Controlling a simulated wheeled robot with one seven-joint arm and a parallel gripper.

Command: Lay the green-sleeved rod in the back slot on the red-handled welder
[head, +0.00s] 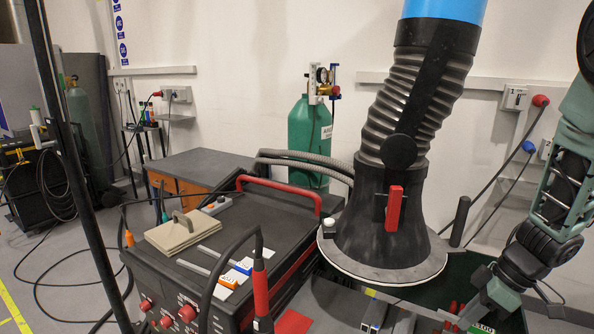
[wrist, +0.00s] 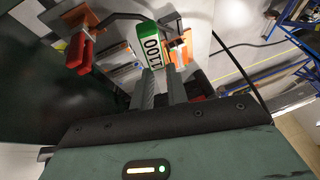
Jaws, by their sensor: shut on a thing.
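The red-handled welder (head: 160,268) is a dark box at the left centre of the head view, with a red bar handle along its top. An orange-sleeved rod (head: 229,282) and a blue-sleeved rod (head: 242,266) lie on its top. I cannot make out a separate back slot. My gripper (wrist: 161,76) is shut on the green-sleeved rod (wrist: 149,46), whose sleeve has a white label and shows beyond the fingertips. In the head view my gripper is low at the right, away from the welder, and the green sleeve (head: 481,328) is cut by the bottom edge.
A wide fume hood (head: 385,240) hangs between my gripper and the welder. A tan pad with a handle (head: 188,232) lies on the welder top, and a thick cable with a red grip (head: 261,290) rises at its front. A red clamp (wrist: 80,50) is near my gripper.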

